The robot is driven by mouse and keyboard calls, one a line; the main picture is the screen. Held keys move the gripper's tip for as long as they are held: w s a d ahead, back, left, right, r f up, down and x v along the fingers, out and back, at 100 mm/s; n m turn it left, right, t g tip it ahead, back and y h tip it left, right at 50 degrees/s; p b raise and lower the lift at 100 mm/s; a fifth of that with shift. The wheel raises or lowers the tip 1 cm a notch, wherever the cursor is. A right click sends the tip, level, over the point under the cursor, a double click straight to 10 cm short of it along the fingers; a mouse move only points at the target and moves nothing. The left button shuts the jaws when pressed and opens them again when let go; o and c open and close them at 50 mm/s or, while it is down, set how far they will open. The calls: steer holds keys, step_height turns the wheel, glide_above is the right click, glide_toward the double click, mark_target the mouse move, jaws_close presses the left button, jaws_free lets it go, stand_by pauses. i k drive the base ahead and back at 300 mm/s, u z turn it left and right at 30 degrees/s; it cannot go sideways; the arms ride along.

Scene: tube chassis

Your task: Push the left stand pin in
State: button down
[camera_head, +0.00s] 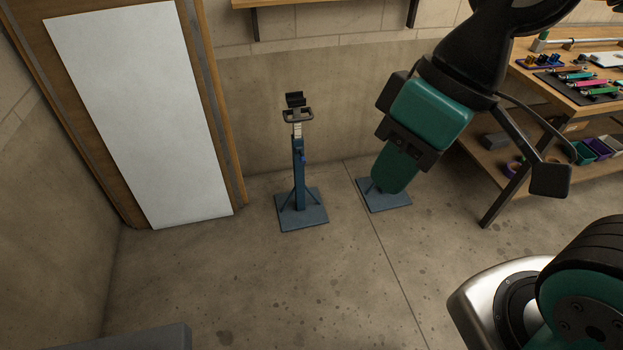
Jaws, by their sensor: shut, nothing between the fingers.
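The left stand (299,184) is a blue upright post on a square foot, with a black cradle on top. A small dark blue pin (303,157) shows at the right side of its post, below the pale inner tube; how far in it sits is too small to tell. My gripper (391,184) is green and black, shut and empty, pointing down to the right of the left stand and apart from it in the picture. It hides most of a second stand, whose blue foot (399,202) shows below it.
A white panel (140,110) leans at the wall on the left. A workbench (566,88) with tools and a lower shelf stands on the right. A wall shelf (290,3) is above the left stand. The concrete floor in front of the stands is clear.

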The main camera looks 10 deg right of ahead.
mark_target(302, 161)
steer(key=i, duration=1.05)
steer(key=u, duration=0.55)
